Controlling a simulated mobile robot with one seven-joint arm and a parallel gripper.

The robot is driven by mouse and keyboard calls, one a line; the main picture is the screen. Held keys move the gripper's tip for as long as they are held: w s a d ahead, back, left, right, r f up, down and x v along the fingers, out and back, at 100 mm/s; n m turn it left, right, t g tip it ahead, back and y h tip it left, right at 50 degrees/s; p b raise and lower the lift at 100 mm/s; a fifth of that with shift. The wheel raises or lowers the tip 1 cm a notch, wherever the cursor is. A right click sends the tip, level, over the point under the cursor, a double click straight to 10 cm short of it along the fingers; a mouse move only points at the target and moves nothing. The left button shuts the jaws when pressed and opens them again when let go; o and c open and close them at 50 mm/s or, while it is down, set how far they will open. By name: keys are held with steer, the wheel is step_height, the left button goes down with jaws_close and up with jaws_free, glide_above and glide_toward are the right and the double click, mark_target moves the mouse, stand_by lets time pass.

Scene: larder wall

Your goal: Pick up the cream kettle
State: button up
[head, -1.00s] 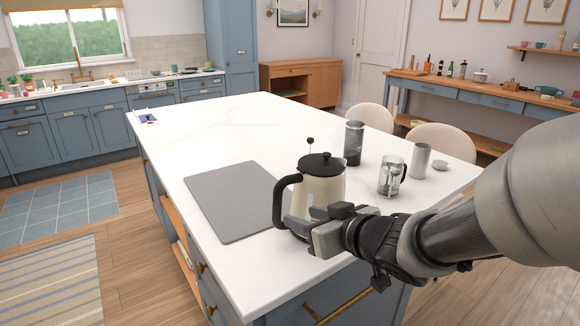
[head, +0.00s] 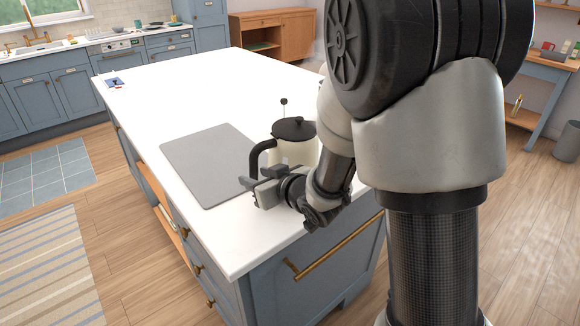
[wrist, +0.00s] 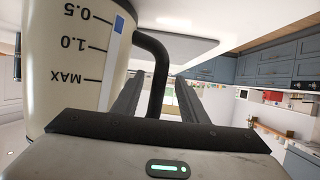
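The cream kettle (head: 298,150) stands upright on the white island top, with a black lid and a black handle (head: 256,158) on its left side. In the wrist view the kettle's cream body (wrist: 75,70), with its printed level marks, fills the upper left. The black handle (wrist: 157,75) comes down between my two fingers. My gripper (head: 262,178) is at the handle's lower part; in the wrist view its fingers (wrist: 160,98) are open, with a gap beside the handle. Part of the kettle's lower body is hidden behind my gripper.
A grey board (head: 208,163) lies flat on the island top (head: 200,105), left of the kettle. The island's front edge is close below my gripper. My arm hides the right part of the island.

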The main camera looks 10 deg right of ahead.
steer(key=shift+x, duration=1.25)
steer(key=shift+d, duration=0.1)
jaws_close()
steer(key=shift+r, duration=0.15)
steer(key=shift+w+r, duration=0.15)
steer(key=shift+r, duration=0.05)
